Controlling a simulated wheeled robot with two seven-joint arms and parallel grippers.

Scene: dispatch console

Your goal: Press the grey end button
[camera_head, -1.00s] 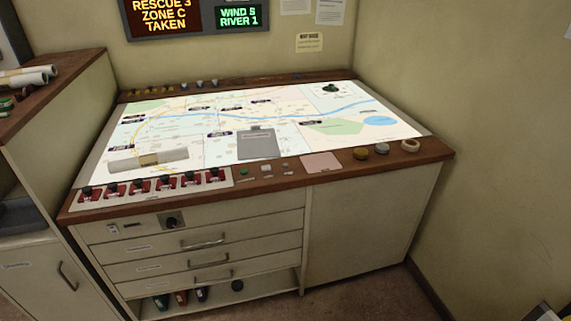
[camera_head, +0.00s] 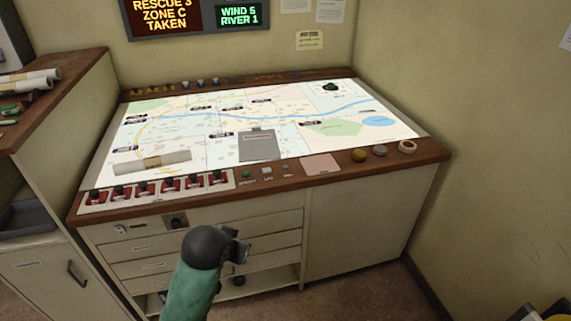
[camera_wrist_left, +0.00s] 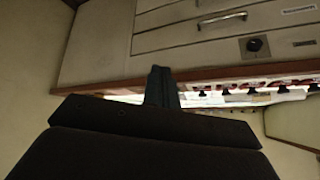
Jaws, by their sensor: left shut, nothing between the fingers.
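A short row of small buttons sits on the console's wooden front edge. It has a green button (camera_head: 245,174), a pale one (camera_head: 266,171) and a small grey button (camera_head: 285,168) at its right end. Their labels are too small to read surely. My left gripper (camera_head: 242,248) is shut and empty, in front of the drawers, below the buttons and apart from them. In the left wrist view the closed fingers (camera_wrist_left: 160,88) point toward the console's front edge; the buttons cannot be made out there. My right gripper is not in view.
Red switches (camera_head: 169,184) line the front edge left of the buttons. A pink pad (camera_head: 321,164) lies to their right, then round items and a tape ring (camera_head: 407,147). A grey clipboard (camera_head: 258,146) lies on the lit map (camera_head: 290,125) behind. Drawer handles (camera_head: 203,236) stick out below.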

